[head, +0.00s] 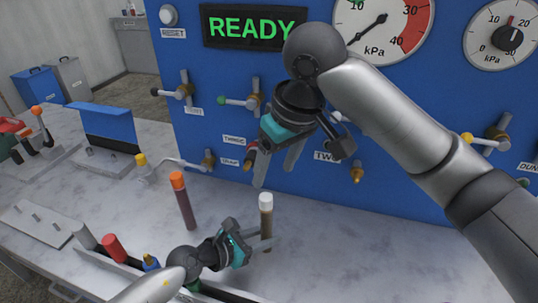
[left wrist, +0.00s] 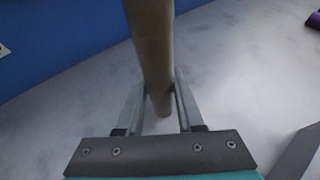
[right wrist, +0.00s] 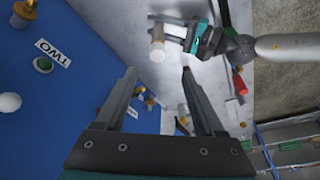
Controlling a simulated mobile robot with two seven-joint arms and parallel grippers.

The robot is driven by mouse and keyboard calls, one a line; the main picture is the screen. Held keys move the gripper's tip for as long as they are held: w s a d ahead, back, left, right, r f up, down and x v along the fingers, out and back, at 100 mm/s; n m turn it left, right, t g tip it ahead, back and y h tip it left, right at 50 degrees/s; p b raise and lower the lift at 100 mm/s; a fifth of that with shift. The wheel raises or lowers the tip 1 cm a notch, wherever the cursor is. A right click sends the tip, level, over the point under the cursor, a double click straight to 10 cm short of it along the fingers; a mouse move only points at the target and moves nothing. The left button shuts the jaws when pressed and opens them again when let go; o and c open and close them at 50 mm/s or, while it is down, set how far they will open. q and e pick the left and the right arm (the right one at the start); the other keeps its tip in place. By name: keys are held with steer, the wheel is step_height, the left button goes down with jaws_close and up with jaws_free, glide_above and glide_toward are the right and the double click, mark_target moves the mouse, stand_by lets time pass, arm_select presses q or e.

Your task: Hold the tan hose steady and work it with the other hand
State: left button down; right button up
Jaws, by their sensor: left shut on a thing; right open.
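The tan hose (head: 266,226), with a white cap on its upper end, stands upright above the grey bench in front of the blue panel. My left gripper (head: 268,243) is shut on its body below the cap. In the left wrist view the tan hose (left wrist: 152,50) passes between the two fingers. My right gripper (head: 275,176) is open and empty, above the capped end and apart from it, close to the panel. In the right wrist view the tan hose's cap (right wrist: 157,50) lies beyond the open fingertips, with my left gripper (right wrist: 172,30) around the hose.
A dark red-brown hose (head: 184,205) with an orange cap stands left of the tan one. The blue panel (head: 310,190) behind carries several taps, gauges and a green READY display (head: 254,27). Several capped pieces lie at the lower left. The bench at right is clear.

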mark_target(266, 197)
steer(key=shift+w+a+r+g+h, duration=0.3)
steer(key=shift+w+a+g+h, duration=0.25)
steer(key=shift+w, duration=0.2)
steer(key=shift+w+a+r+g+h, duration=0.3)
steer(key=shift+w+g+h, duration=0.15)
steer(key=shift+w+g, duration=0.25)
step_height(266, 197, down, 12)
steer(key=shift+r, duration=0.1)
jaws_close()
jaws_free()
